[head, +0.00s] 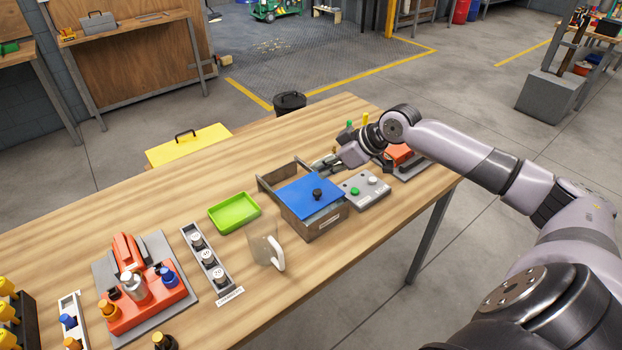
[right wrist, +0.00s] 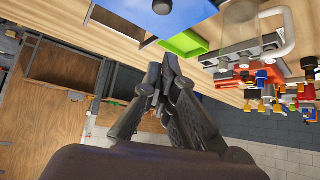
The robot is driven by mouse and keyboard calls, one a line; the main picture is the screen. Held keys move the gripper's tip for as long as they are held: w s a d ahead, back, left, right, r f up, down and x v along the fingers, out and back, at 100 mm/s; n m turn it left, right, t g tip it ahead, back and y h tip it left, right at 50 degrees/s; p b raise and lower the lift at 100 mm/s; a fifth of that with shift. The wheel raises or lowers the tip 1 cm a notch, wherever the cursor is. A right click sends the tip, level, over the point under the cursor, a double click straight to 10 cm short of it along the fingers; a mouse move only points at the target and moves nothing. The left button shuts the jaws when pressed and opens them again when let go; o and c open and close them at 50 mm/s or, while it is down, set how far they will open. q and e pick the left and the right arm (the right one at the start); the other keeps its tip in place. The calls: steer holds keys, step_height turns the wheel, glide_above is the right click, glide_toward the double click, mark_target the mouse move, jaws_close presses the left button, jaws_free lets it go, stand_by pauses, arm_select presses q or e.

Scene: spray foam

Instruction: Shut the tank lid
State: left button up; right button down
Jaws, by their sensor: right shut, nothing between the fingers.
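The tank (head: 323,227) is a grey-brown box on the wooden table. Its blue lid (head: 300,198) with a black knob (head: 317,194) lies over the top, and part of the tank's frame shows uncovered behind it. My right gripper (head: 322,166) is behind the tank's back right side, shut and empty. In the right wrist view its fingers (right wrist: 170,72) are together, below the blue lid (right wrist: 188,14) and knob (right wrist: 162,7) in the picture. My left gripper is not in view.
A control box with a green button (head: 355,191) is right of the tank. A green tray (head: 234,212), clear jug (head: 263,248) and weight rack (head: 207,257) stand to the left. A yellow box (head: 188,146) is beyond the table. Bare table lies behind the green tray.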

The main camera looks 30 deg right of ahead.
steer(key=m+h+p, duration=0.2)
steer(key=m+p, duration=0.1)
steer(key=m, duration=0.1)
glide_above(303, 188)
steer(key=shift+t, duration=0.4)
step_height(303, 188, down, 6)
steer(key=shift+f, duration=0.15)
steer(key=s, duration=0.1)
steer(key=s+p, duration=0.1)
steer(key=s+d+f, duration=0.1)
steer(key=shift+s+p, duration=0.3)
steer(key=shift+s, duration=0.1)
steer(key=shift+w+f, duration=0.1)
